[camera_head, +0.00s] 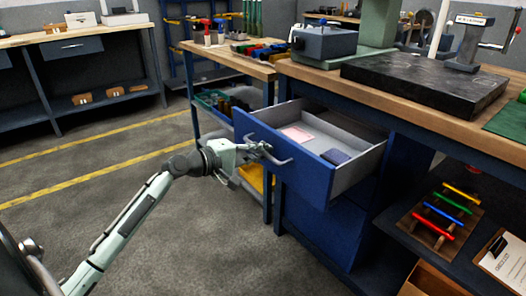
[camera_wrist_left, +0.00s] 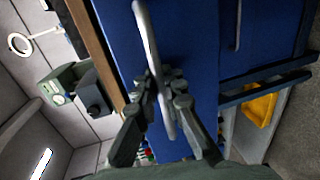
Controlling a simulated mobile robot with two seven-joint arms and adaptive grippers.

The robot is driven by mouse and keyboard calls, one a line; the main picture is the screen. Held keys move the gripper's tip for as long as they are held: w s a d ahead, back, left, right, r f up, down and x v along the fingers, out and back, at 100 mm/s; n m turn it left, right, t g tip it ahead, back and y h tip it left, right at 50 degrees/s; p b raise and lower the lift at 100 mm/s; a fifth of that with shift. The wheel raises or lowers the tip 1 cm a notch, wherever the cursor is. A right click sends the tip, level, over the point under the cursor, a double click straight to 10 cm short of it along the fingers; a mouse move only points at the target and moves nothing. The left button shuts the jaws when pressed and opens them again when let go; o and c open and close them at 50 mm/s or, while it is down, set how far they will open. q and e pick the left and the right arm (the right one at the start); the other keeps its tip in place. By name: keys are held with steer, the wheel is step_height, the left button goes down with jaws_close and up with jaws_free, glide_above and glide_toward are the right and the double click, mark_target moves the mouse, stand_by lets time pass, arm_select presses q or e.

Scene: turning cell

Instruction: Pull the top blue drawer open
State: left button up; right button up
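The top blue drawer (camera_head: 300,167) stands well out from the bench, its grey inside showing. A pink sheet (camera_head: 296,134) and a small dark blue item (camera_head: 336,156) lie in it. Its grey bar handle (camera_head: 284,163) is on the front panel. My left gripper (camera_head: 262,151) is at the left part of this handle. In the left wrist view the handle (camera_wrist_left: 146,35) runs between the two fingers of my left gripper (camera_wrist_left: 162,82), which close on it from both sides. My right gripper is in neither view.
A black surface plate (camera_head: 425,82) and a grey boxy device (camera_head: 323,42) stand on the bench top. A trolley (camera_head: 222,53) with tools and bins is behind the drawer. Open floor (camera_head: 190,235) lies to the left. A shelf with coloured-handled tools (camera_head: 440,215) is at right.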

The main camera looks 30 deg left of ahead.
arm_select(q)
steer(key=shift+o, duration=0.8)
steer(key=shift+s, duration=0.15)
steer(key=v, duration=1.1)
steer(key=shift+s, duration=0.35)
steer(key=shift+a, duration=0.15)
steer(key=s+d+f+m+g+y, duration=0.1)
steer(key=s+d+f+m+g, duration=0.1)
steer(key=f, duration=0.7)
steer(key=s+d+f+m+g+y, duration=0.1)
steer(key=s+d+f+m+g, duration=0.2)
steer(key=f, duration=0.5)
steer(key=s+d+f+m+g+y, duration=0.1)
steer(key=s+d+f+m+g, duration=0.1)
steer(key=f, duration=0.7)
steer(key=s+d+f+m+g+y, duration=0.1)
steer(key=s+d+f+m+g, duration=0.1)
steer(key=s+d+f+m, duration=0.1)
steer(key=s+d+f+m+g+y, duration=0.2)
steer(key=s+f+m, duration=0.3)
steer(key=s+f, duration=0.3)
steer(key=shift+s+d+f+m+g+y, duration=0.15)
steer(key=shift+d+f+m+g+y, duration=0.15)
steer(key=shift+d+f, duration=0.55)
